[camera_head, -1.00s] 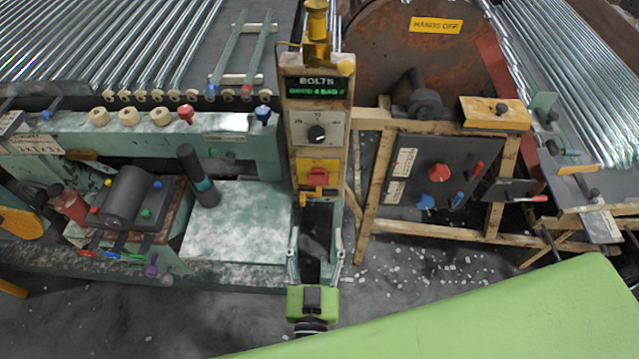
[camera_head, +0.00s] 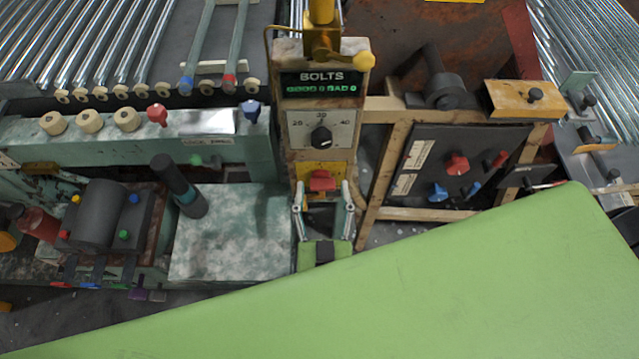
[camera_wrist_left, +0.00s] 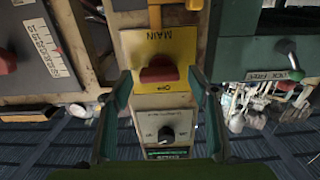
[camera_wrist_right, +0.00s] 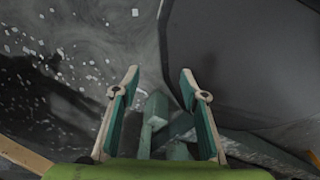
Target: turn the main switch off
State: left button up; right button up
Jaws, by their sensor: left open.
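The main switch (camera_head: 321,181) is a red handle on a yellow plate, low on the narrow upright panel, under a dial. In the left wrist view the red handle (camera_wrist_left: 159,72) lies crosswise on the plate, with MAIN lettered on one side. My left gripper (camera_head: 323,197) is open and in front of the switch. In the left wrist view its fingers (camera_wrist_left: 160,80) stand on either side of the handle, with gaps showing; contact cannot be told. My right gripper (camera_wrist_right: 158,75) is open and empty, over the floor and a dark surface.
The dial (camera_head: 321,137) sits above the switch, under a BOLTS display (camera_head: 320,84). A dark board (camera_head: 445,170) with red and blue knobs stands to the right. A mottled table (camera_head: 228,240) is at left. A large green part, apparently mine, covers the lower front.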

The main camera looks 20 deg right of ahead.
pick_arm(q)
jog(key=shift+s+r, duration=0.1)
jog(key=shift+s, duration=0.05)
jog(key=c, duration=1.1)
pick_arm(e)
jog(key=shift+s+a, duration=0.15)
jog(key=shift+s, duration=0.3)
jog(key=shift+w+a, duration=0.1)
